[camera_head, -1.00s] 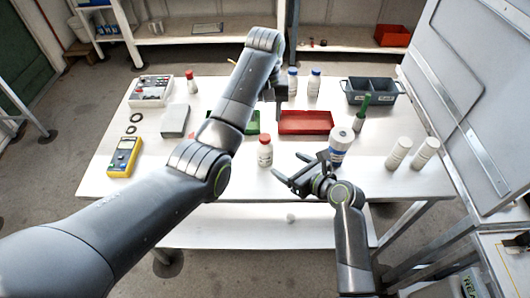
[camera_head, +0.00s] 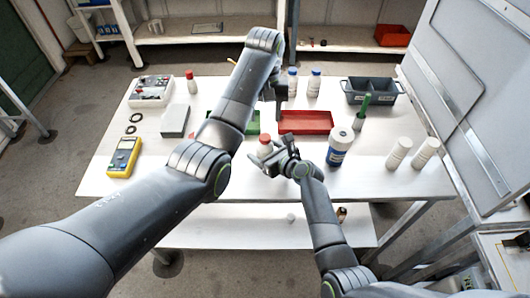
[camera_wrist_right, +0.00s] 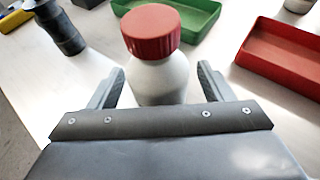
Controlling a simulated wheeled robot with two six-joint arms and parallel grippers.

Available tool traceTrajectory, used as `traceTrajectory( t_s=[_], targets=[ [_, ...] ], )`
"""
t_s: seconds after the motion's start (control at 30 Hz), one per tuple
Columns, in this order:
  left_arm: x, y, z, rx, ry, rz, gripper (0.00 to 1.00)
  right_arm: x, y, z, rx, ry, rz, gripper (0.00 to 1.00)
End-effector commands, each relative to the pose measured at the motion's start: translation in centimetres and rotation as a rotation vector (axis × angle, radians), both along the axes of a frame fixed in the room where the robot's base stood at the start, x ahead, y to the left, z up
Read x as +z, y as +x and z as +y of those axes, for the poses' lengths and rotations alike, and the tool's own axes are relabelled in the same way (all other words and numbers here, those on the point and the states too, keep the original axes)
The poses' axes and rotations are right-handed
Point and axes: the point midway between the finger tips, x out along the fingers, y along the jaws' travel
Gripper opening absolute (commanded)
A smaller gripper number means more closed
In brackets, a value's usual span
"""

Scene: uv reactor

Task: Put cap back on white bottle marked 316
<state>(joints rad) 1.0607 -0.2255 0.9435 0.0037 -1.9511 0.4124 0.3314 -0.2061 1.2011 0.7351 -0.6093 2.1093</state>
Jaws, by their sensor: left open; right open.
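A white bottle with a red cap (camera_head: 265,142) stands at the table's front middle. My right gripper (camera_head: 273,157) is open around it. In the right wrist view the bottle (camera_wrist_right: 158,82) stands upright between the two open fingers (camera_wrist_right: 161,75), with a gap visible on each side, and its red cap (camera_wrist_right: 150,32) is on. Its lower part is hidden by the gripper, and no number can be read. My left gripper (camera_head: 279,100) is open, pointing down above the table's back middle, left of the red tray. No bottle's 316 mark is legible, and I cannot make out a loose cap on the tabletop.
A red tray (camera_head: 305,132) and a partly hidden green tray (camera_head: 253,128) lie behind the bottle. A blue-labelled tub (camera_head: 338,158) and two white bottles (camera_head: 398,153) stand to the right. A small white object (camera_head: 291,218) lies on the lower shelf.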

Motion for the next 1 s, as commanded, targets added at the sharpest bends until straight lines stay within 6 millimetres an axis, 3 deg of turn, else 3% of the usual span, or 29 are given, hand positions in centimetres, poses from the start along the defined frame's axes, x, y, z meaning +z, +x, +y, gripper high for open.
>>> traceTrajectory(
  t_s=[0.37, 0.93, 1.0],
  targets=[
    [0.00, 0.00, -0.01, 0.000, 0.000, 0.000, 0.48, -0.11, 0.21, 0.18, 0.000, -0.001, -0.001, 0.73],
    [0.00, 0.00, -0.01, 0.000, 0.000, 0.000, 0.48, -0.14, 0.18, 0.15, 0.000, -0.001, 0.001, 0.01],
    [0.00, 0.00, -0.01, 0.009, 0.000, 0.000, 0.48, -0.14, 0.18, 0.15, 0.000, -0.001, 0.001, 0.00]
  ],
)
